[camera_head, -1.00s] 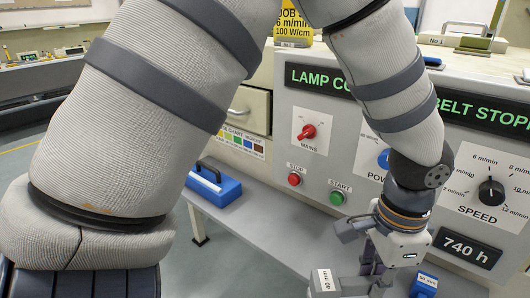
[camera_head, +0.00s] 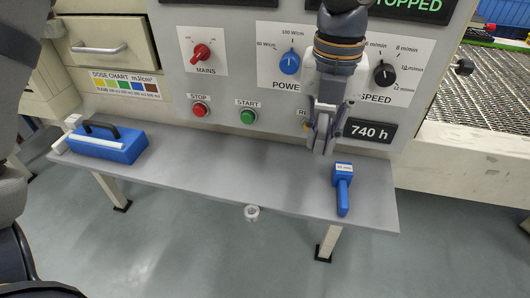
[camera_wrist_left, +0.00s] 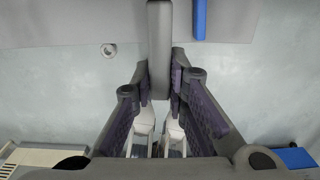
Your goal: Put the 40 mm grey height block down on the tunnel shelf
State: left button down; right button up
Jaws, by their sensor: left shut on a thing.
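The grey height block (camera_wrist_left: 159,45) is a narrow upright grey bar between the finger pads in the left wrist view. My left gripper (camera_head: 322,145) is shut on it, pointing down near the machine front, above the back right part of the shelf. In the head view I cannot separate the block from the grey fingers, nor tell whether it touches the shelf. The tunnel shelf (camera_head: 235,170) is a long grey board in front of the control panel. My right gripper is not in view.
A blue labelled block with a handle (camera_head: 342,185) lies on the shelf just right of my left gripper. A blue case with a dark handle (camera_head: 110,145) stands at the left end. A small white ring (camera_head: 252,212) is at the front edge. The shelf's middle is clear.

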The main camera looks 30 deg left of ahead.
aim_at(307, 206)
pick_arm(q)
notch_tip(307, 206, down, 18)
jog(key=shift+r+b, duration=0.25)
jog(key=shift+b, duration=0.25)
jog(key=shift+f, duration=0.15)
jog(key=c, duration=1.6)
grip_release()
